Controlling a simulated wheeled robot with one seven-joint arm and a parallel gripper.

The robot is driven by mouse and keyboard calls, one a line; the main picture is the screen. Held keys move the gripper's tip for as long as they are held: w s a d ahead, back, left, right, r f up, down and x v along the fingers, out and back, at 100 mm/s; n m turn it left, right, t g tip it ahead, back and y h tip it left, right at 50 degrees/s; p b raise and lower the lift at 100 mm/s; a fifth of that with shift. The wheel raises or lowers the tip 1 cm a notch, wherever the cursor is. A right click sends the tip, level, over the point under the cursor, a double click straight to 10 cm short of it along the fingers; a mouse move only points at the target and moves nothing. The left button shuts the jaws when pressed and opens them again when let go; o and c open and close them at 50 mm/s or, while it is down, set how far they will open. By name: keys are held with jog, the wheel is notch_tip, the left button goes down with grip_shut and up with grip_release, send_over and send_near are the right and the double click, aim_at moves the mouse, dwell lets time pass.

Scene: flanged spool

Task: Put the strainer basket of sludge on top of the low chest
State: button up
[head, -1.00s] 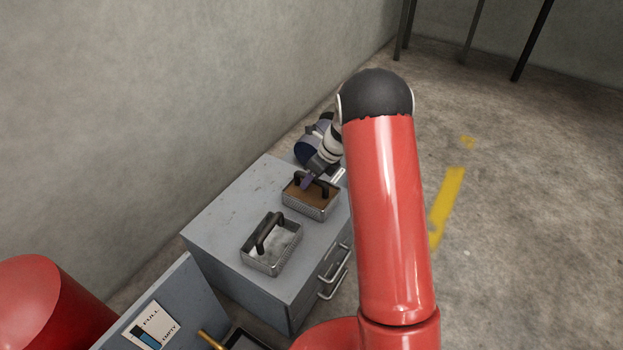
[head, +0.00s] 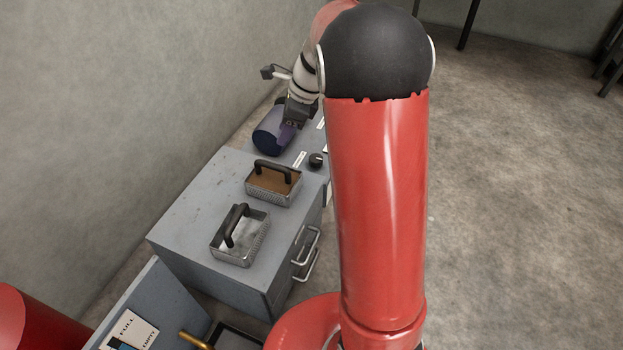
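The strainer basket of sludge (head: 286,196), a mesh basket with brown content and a black arched handle, sits upright on top of the grey low chest (head: 188,211), near its far end. My gripper (head: 284,138) is beyond the basket and apart from it, beside a dark blue-purple cylinder (head: 266,141). Its purple fingertips are small and partly lost against the cylinder, so I cannot tell whether they are open or shut. The sludge basket's handle is free.
A second mesh basket (head: 230,256) with pale grey content stands nearer on the chest. A grey surface beyond the chest bears the cylinder and a black knob (head: 316,160). Bar handles (head: 308,246) stick out from the chest's right side. The floor at right is clear.

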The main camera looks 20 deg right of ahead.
jog(key=s+a+r+n+t+h, duration=0.1)
jog(key=s+a+r+n, duration=0.1)
jog(key=s+r+n, duration=0.4)
jog(key=s+a+r+n+h, duration=0.1)
jog(key=s+a+r+n, duration=0.15)
jog(key=s+n, duration=0.5)
jog(key=s+n+t+h, duration=0.2)
jog(key=s+n, duration=0.7)
jog(key=s, duration=0.5)
jog(key=shift+s+d+r+t, duration=0.3)
jog(key=shift+s+d+r, duration=0.05)
jog(key=shift+d, duration=0.1)
